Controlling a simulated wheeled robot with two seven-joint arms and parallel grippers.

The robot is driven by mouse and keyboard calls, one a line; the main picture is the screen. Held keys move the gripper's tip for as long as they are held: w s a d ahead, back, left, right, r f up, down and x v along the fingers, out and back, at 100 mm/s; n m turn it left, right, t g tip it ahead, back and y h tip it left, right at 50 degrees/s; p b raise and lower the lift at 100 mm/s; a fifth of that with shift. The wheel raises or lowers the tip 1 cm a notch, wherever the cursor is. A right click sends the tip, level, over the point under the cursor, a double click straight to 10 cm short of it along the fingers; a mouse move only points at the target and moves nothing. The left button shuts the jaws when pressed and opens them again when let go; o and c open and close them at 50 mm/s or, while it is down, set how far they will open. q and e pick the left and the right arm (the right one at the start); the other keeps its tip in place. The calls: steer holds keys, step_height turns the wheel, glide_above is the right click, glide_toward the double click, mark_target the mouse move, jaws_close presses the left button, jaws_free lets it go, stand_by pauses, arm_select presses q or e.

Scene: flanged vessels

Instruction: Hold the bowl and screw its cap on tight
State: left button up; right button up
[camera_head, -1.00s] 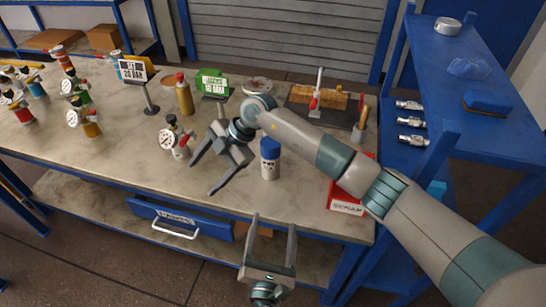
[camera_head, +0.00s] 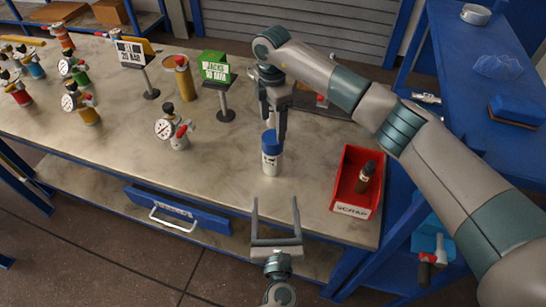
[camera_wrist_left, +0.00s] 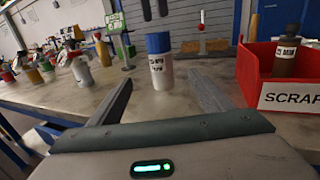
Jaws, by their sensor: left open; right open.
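A white bowl (camera_head: 271,163) with a dark label stands upright near the table's front edge, with a blue cap (camera_head: 271,142) on its top. I cannot tell how tight the cap sits. In the left wrist view the bowl (camera_wrist_left: 161,73) and cap (camera_wrist_left: 159,43) are ahead, between the finger lines and beyond the tips. My left gripper (camera_head: 276,203) is open and empty, in front of the bowl and apart from it. My right gripper (camera_head: 275,122) is open, pointing down over the cap, its fingertips close to the cap's top; whether they touch is unclear.
A red SCRAP bin (camera_head: 346,196) holding a dark bottle (camera_head: 366,176) stands right of the bowl. A gauge vessel (camera_head: 174,131) and two signs on stands, one green (camera_head: 216,70) and one white (camera_head: 132,53), are to the left. The table between is clear.

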mark_target(273, 159)
arm_select(q)
steer(key=shift+w, duration=0.15)
arm_select(e)
steer(key=shift+w+f, duration=0.1)
arm_select(q)
steer(key=w, duration=1.7)
steer(key=shift+w+a, duration=0.15)
steer(key=shift+a, duration=0.15)
steer(key=shift+c, duration=0.3)
